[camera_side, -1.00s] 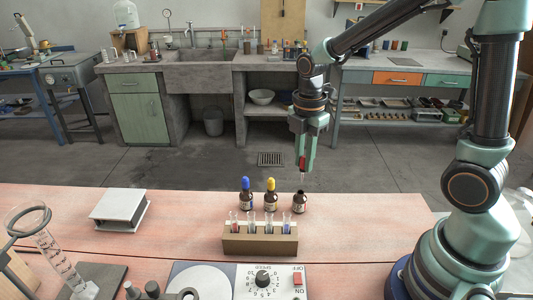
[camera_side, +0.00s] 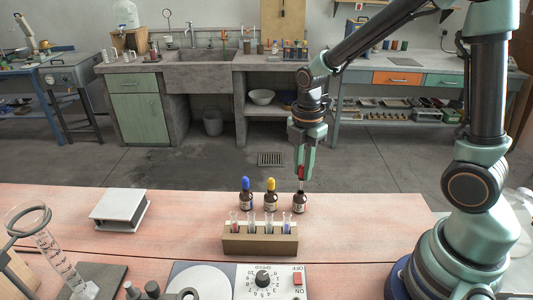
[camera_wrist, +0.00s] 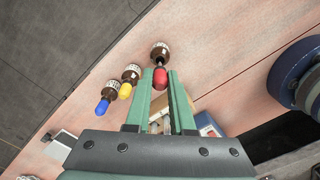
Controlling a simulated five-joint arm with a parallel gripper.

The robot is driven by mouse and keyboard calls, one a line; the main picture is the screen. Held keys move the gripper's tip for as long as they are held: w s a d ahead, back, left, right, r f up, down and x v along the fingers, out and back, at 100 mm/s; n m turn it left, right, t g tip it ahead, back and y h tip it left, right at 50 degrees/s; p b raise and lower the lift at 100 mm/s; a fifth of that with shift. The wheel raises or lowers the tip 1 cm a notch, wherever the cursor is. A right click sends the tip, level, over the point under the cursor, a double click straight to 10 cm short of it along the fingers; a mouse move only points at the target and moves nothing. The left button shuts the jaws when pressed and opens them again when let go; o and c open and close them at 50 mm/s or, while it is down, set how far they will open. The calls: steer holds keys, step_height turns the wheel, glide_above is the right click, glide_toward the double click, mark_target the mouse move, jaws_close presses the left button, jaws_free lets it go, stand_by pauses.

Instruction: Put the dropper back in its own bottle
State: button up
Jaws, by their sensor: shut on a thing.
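My gripper (camera_side: 302,172) is shut on the red-bulbed dropper (camera_side: 301,172), which points downward. In the wrist view the red bulb (camera_wrist: 160,78) sits between the fingertips of my gripper (camera_wrist: 161,84). The open brown bottle (camera_side: 300,203) stands upright directly below, at the right end of the bottle row. It also shows in the wrist view (camera_wrist: 159,50), just beyond the bulb. The dropper's glass tip appears at or inside the bottle's neck; how deep, I cannot tell.
A blue-capped bottle (camera_side: 246,190) and a yellow-capped bottle (camera_side: 270,189) stand to the left. A wooden rack (camera_side: 260,243) with several tubes stands in front. The bench right of the open bottle is clear.

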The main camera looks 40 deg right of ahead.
mark_target(302, 176)
steer(key=shift+f, duration=1.1)
stand_by(0.3)
steer(key=shift+f, duration=0.75)
steer(key=shift+f, duration=0.15)
steer(key=o, duration=1.2)
steer(key=shift+r, duration=3.5)
